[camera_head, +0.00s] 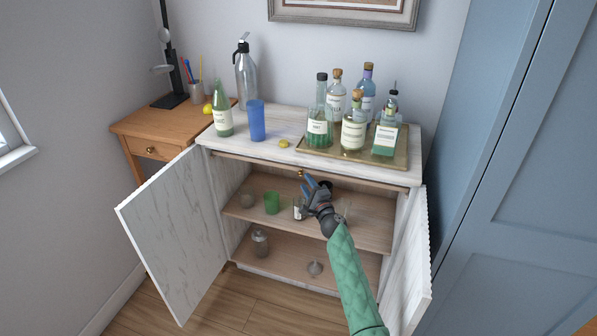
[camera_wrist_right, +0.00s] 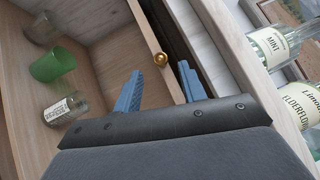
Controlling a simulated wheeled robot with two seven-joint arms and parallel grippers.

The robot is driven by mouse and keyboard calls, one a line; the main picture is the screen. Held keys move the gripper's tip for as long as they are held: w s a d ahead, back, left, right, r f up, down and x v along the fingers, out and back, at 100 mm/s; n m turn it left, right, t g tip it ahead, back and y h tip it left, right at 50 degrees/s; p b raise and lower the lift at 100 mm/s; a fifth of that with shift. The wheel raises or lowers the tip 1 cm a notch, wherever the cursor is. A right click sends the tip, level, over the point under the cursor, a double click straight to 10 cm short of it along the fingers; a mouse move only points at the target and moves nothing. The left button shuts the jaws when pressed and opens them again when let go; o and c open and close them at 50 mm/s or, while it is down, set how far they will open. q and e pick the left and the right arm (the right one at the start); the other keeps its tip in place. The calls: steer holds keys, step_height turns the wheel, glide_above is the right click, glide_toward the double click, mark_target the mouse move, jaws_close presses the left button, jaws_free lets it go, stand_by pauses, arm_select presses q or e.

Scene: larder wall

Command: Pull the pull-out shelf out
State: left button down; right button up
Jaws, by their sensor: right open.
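The pull-out shelf (camera_head: 250,160) shows as a thin wooden front just under the white cabinet top, and it looks pushed in. A small round brass knob (camera_head: 300,173) sits on its front edge. The knob also shows in the right wrist view (camera_wrist_right: 161,58). My right gripper (camera_head: 312,184) is in front of the cabinet, close to the knob. In the right wrist view, its two blue fingers (camera_wrist_right: 158,88) are apart, with the knob appearing in the gap between them, just beyond the tips. I cannot tell whether they touch it. My left gripper is not in view.
Both cabinet doors, left (camera_head: 175,235) and right (camera_head: 408,265), stand open. Inside are a green cup (camera_head: 272,203), a small labelled jar (camera_wrist_right: 62,108) and other glassware. Bottles stand on a brass tray (camera_head: 312,153) on top. A tall blue cupboard (camera_head: 520,170) borders the right side.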

mark_target(300, 170)
steer(key=x, duration=0.6)
steer(key=shift+w+a+p, duration=0.1)
steer(key=shift+w+p, duration=0.2)
steer(key=shift+p, duration=0.1)
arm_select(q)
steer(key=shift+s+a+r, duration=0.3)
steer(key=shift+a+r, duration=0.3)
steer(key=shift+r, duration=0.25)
arm_select(e)
steer(key=shift+w+a+r, duration=0.1)
steer(key=shift+w+a, duration=0.15)
steer(key=shift+w, duration=0.2)
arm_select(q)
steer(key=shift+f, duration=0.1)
arm_select(e)
steer(key=shift+c, duration=0.2)
steer(key=c, duration=0.7)
jaws_close()
